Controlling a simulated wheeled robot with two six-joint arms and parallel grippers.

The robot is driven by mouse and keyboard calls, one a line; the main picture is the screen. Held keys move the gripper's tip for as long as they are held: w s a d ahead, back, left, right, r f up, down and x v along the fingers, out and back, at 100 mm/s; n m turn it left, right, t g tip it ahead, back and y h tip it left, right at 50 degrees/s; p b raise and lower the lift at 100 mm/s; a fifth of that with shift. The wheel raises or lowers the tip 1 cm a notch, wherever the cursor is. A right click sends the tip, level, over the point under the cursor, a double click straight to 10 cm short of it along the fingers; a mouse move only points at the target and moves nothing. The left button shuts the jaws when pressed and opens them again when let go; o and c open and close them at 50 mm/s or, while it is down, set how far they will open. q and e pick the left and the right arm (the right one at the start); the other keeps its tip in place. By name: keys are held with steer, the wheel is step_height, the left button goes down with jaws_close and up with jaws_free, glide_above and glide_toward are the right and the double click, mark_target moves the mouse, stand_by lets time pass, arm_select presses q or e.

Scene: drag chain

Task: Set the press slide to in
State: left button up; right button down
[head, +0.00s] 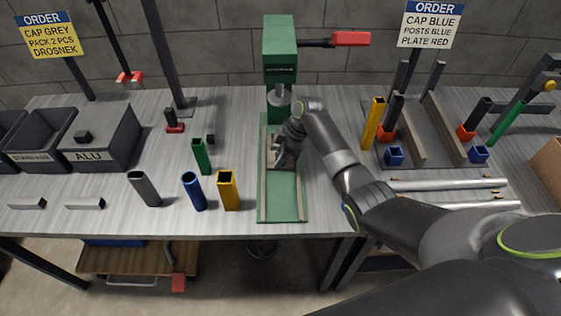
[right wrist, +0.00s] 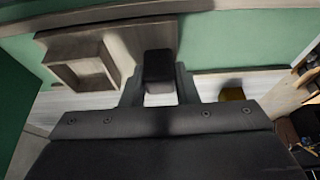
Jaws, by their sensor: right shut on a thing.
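The green press (head: 281,50) stands at the back middle of the table, with its ram (head: 279,97) above a long green base (head: 282,213) with two rails. The grey press slide (head: 272,157) sits between the rails, in front of the ram and partly covered by my gripper. In the right wrist view the slide (right wrist: 75,65) shows a square pocket. My right gripper (head: 285,152) is shut on the slide's dark handle (right wrist: 158,68). My left gripper is not in view.
Green (head: 201,157), grey (head: 145,189), blue (head: 194,191) and yellow (head: 228,190) tubes stand left of the base. The press lever has a red grip (head: 350,39). A fixture board (head: 410,150) with posts is on the right. Dark bins (head: 45,135) are at the left.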

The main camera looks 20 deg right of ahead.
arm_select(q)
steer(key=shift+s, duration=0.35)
arm_select(e)
steer(key=shift+w+d+r, duration=0.1)
steer(key=shift+w+r, duration=0.1)
steer(key=c, duration=1.5)
jaws_free()
steer(key=shift+o, duration=1.2)
steer(key=shift+f, duration=0.1)
steer(key=shift+o, duration=0.7)
steer(key=shift+w+f, duration=0.1)
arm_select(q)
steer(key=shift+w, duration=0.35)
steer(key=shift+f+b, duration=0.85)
arm_select(e)
steer(key=v, duration=1.2)
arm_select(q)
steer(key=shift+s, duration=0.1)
